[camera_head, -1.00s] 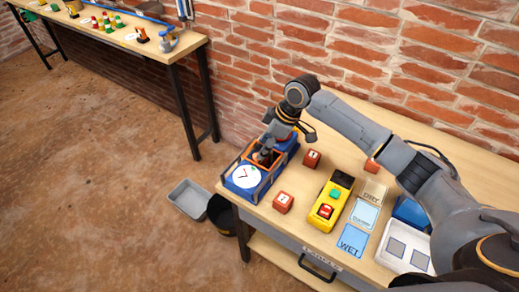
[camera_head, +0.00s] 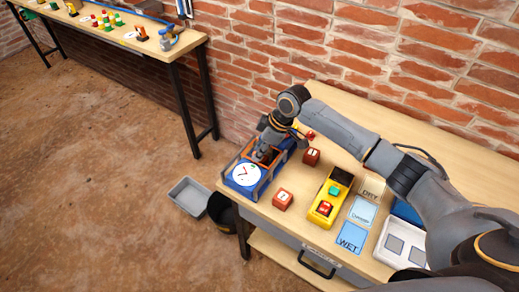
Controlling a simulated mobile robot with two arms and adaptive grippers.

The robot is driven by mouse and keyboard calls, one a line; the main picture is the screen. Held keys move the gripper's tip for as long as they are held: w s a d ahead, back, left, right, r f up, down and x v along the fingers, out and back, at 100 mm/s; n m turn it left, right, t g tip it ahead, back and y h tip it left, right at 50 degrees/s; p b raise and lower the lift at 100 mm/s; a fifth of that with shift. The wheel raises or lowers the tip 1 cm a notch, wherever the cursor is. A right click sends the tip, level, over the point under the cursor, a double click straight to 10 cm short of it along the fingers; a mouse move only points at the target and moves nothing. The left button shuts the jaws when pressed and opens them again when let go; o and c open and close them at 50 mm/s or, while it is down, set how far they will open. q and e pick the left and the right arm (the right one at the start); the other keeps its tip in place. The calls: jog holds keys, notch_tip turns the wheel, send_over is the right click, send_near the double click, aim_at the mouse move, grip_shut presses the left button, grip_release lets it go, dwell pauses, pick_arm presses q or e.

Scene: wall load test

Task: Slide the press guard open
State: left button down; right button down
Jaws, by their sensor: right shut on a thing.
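The press (camera_head: 284,148) is a blue unit at the left end of the near workbench, with a round white dial (camera_head: 245,174) at its front. Its guard (camera_head: 264,181) shows as a thin orange-brown frame just behind and beside the dial. My right gripper (camera_head: 262,153) reaches down over the press from behind and is shut on the guard. The fingertips and the grasped part are mostly hidden by the wrist. My left gripper is not in view.
Red blocks (camera_head: 283,199) stand right of the press, near a yellow button box (camera_head: 330,200). Cards, including a WET card (camera_head: 350,238), and a white tray (camera_head: 399,246) lie further right. A grey bin (camera_head: 188,198) is on the floor. A brick wall (camera_head: 350,50) rises behind.

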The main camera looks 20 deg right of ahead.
jog(key=shift+s+a+r+p, duration=0.1)
jog(key=shift+s+a+p, duration=0.15)
jog(key=shift+p, duration=0.1)
jog(key=s+a+p, duration=0.1)
jog(key=a, duration=0.1)
jog(key=s+a+p, duration=0.3)
jog(key=s+a, duration=0.1)
jog(key=shift+a+p, duration=0.15)
jog(key=shift+p, duration=0.25)
jog(key=shift+a, duration=0.1)
jog(key=c, duration=1.1)
grip_release()
jog(key=shift+a, duration=0.1)
jog(key=shift+c, duration=0.2)
